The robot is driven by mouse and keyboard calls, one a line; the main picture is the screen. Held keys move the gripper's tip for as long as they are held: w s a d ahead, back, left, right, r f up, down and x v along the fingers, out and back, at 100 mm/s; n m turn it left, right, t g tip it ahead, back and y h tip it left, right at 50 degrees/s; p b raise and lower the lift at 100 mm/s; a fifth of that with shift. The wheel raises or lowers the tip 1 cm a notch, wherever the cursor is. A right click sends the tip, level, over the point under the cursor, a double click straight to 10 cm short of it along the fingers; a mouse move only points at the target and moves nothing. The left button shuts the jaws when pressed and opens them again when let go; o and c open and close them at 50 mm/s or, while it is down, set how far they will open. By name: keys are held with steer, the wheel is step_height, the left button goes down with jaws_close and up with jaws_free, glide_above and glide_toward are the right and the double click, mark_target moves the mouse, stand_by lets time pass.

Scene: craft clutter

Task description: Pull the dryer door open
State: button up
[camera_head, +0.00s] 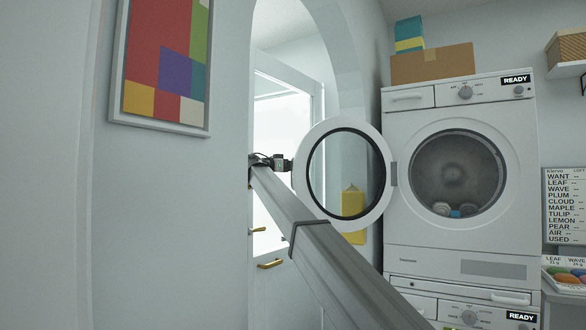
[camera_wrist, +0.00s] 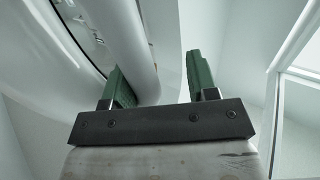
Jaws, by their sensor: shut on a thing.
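The white dryer (camera_head: 425,232) stands at right in the head view. Its round door (camera_head: 343,122), a white ring around glass, is swung wide open to the left, showing the drum opening (camera_head: 455,172) with a few small items low inside. My gripper (camera_head: 284,163) is at the door's left outer edge, away from the hinge side. The exact contact is partly hidden by the fingers.
A second machine (camera_head: 470,315) sits below the dryer. A cardboard box (camera_head: 432,63) rests on top. A yellow carton (camera_head: 353,203) shows behind the door glass. An arched doorway wall and a bright door (camera_head: 280,150) lie behind my gripper. A framed picture (camera_head: 165,60) hangs at left.

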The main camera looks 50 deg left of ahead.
steer(key=shift+a, duration=0.25)
steer(key=v, duration=1)
steer(key=shift+s, duration=0.4)
steer(key=shift+d, duration=0.2)
